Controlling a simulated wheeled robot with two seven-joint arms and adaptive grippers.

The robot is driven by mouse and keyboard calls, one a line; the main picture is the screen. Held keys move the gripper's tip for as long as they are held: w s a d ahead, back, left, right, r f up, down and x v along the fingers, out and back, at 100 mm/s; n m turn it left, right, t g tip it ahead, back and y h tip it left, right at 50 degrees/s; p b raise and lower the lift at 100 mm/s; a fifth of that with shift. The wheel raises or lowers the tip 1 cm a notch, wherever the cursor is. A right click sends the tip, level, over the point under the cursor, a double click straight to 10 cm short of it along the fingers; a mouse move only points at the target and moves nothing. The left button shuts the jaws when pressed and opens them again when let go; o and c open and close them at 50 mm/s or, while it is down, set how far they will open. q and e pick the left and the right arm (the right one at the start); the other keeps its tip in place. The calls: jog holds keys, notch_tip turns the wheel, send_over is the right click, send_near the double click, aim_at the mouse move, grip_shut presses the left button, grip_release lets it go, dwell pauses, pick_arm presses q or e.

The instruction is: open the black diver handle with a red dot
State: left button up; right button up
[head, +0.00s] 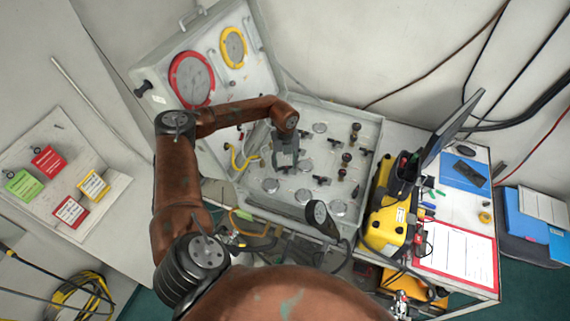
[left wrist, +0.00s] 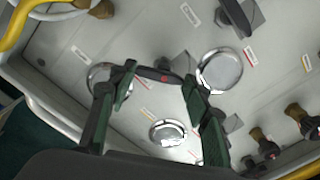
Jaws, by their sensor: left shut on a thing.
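The black handle with a red dot (left wrist: 163,76) shows in the left wrist view, low on the pale panel between round metal caps. My left gripper (left wrist: 158,84) has one finger at each end of this handle and is shut on it. In the head view my left gripper (head: 286,158) reaches down over the open panel case (head: 374,132), and it hides the handle there. The handle lies slantwise across the gap between the fingertips. My right gripper is not in view.
Other black handles (head: 321,181) and round metal caps (head: 338,207) surround the gripper closely. A yellow case (head: 388,222) and a laptop (head: 455,122) stand to the right.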

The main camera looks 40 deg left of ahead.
aim_at(286, 167)
pick_arm(q)
jog(key=n, duration=0.5)
jog(key=shift+n, duration=0.3)
jog(key=n, duration=0.4)
jog(key=shift+d+n+p, duration=0.15)
jog(key=shift+n+p, duration=0.25)
jog(key=o, duration=1.2)
jog(key=shift+c, duration=0.2)
jog(key=shift+r, duration=0.1)
notch_tip(286, 167, up, 12)
